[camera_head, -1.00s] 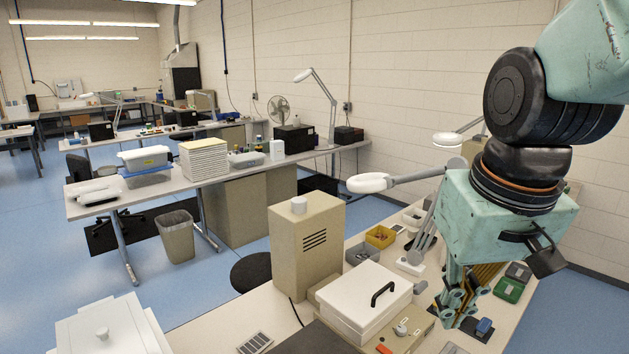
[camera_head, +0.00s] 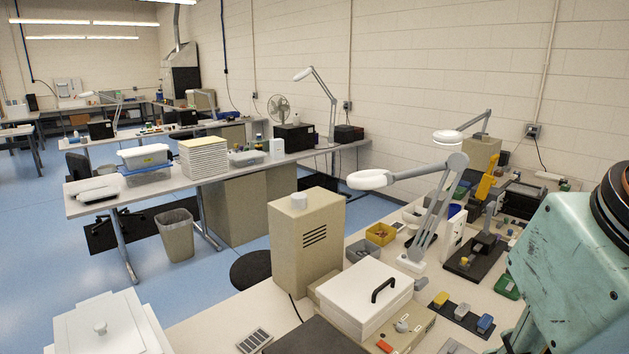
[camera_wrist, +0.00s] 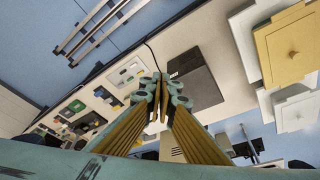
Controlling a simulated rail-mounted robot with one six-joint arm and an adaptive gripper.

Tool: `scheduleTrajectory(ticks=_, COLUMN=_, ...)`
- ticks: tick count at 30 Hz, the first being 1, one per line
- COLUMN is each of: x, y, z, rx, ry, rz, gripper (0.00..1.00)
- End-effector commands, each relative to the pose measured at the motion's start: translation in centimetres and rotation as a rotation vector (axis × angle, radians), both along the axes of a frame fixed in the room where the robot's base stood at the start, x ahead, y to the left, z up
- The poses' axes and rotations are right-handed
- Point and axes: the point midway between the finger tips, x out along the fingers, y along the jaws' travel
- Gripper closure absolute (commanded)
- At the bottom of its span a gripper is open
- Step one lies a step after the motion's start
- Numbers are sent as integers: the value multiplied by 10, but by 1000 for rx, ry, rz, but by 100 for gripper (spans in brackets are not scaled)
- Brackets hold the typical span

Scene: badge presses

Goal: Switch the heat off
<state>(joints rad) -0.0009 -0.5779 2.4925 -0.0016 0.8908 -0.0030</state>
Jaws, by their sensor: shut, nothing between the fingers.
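A beige box with a white lid and black handle (camera_head: 367,297) stands on the near bench. Its front face carries a grey knob or switch (camera_head: 402,326) and a red button (camera_head: 384,346), low in the head view; whether either one is the heat switch, and its setting, I cannot tell. My gripper shows in the wrist view (camera_wrist: 159,88), shut and empty, its fingertips together above the bench. In the head view only its teal body shows at the lower right; the fingertips are out of frame.
A lamp arm (camera_head: 432,215) rises behind the white-lidded box. A tall beige unit (camera_head: 306,240) stands left of it. Yellow and blue blocks on a dark strip (camera_head: 461,314) lie to its right. A dark plate (camera_wrist: 195,82) shows in the wrist view.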

Motion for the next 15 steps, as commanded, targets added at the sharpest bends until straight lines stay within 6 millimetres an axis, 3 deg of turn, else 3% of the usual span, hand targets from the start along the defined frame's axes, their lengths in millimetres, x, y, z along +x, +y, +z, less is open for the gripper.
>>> scheduleTrajectory(ticks=15, x=-9, y=0, z=-1, rx=1, ry=-6, rz=-4, gripper=100)
